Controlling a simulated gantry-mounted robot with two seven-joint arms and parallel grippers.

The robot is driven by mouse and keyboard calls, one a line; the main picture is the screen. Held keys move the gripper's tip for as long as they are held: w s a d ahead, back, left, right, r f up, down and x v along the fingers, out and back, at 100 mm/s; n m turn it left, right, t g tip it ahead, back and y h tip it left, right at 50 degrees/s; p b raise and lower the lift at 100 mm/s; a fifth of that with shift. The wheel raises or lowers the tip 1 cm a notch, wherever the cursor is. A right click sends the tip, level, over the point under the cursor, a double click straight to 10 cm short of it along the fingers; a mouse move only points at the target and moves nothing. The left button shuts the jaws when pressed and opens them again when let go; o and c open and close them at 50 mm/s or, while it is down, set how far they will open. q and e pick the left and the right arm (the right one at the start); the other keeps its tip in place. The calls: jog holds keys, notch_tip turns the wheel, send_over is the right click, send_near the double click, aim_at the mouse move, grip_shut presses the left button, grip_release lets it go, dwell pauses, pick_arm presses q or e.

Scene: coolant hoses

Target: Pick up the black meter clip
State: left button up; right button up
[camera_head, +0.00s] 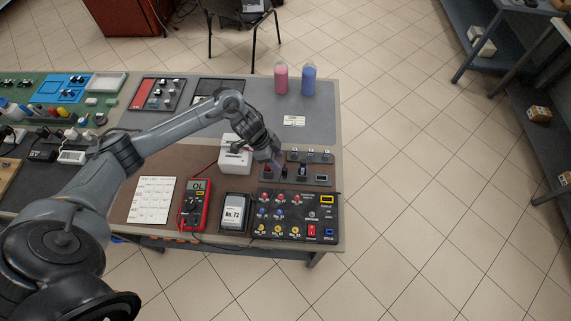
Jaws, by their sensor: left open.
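A small black upright piece (302,171), which looks like the black meter clip, stands on the dark holder strip (321,180) at the right end of the bench. It is too small to make out clearly. A small red piece (267,170), likely the red clip, is on the same strip to its left. My left gripper (277,160) is open and points down over the strip, to the left of the black piece and apart from it. The fingers partly cover the strip. The red multimeter (195,205) lies to the left and reads OL. My right gripper is not in view.
A black socket panel (297,215) with coloured jacks lies in front of the strip. A white box (235,158) stands left of the gripper, and a block marked No. 72 (235,212) lies nearer.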

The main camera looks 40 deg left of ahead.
aim_at(284, 169)
pick_arm(q)
jog(key=x, duration=0.3)
jog(key=shift+s+d+f, duration=0.25)
jog(key=shift+d+f, duration=0.05)
jog(key=shift+d, duration=0.05)
jog(key=shift+w+f+b, duration=0.3)
jog(key=shift+f, duration=0.3)
jog(key=shift+b+x, duration=0.3)
jog(key=shift+x, duration=1.95)
jog(key=shift+w, duration=0.15)
jog(key=shift+a, duration=0.1)
grip_shut()
